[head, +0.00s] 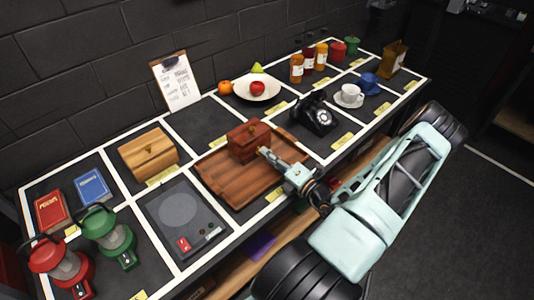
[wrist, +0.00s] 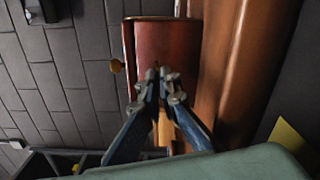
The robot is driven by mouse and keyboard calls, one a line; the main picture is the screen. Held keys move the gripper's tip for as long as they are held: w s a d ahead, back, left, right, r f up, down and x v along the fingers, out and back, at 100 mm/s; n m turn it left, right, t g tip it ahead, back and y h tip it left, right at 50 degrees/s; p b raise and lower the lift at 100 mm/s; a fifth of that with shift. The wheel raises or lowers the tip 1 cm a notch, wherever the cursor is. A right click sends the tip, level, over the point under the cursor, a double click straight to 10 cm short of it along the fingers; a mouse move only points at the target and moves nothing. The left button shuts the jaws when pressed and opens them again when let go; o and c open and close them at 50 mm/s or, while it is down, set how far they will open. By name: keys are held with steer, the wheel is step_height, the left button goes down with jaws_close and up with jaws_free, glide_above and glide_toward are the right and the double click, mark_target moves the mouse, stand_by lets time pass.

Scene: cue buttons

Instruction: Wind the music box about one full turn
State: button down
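The music box, a small red-brown wooden box (head: 248,140), stands on a brown wooden tray (head: 225,185) near the middle of the table. In the wrist view the box (wrist: 165,45) fills the upper middle, turned on its side by the camera angle. My gripper (head: 264,152) is at the near right side of the box. In the wrist view its fingertips (wrist: 160,78) are drawn close together in front of the box face. Any crank there is hidden, and I cannot tell whether the tips touch the box.
A light wooden box (head: 148,153) and a dark scale-like device (head: 180,215) lie to the left. A black telephone (head: 314,116) stands behind and right of the tray. Two lanterns, one green (head: 108,238), stand at the front left. The tray's left part is clear.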

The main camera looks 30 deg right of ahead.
steer(key=shift+m, duration=1.1)
steer(key=c, duration=2.2)
jaws_free()
steer(key=shift+f, duration=0.15)
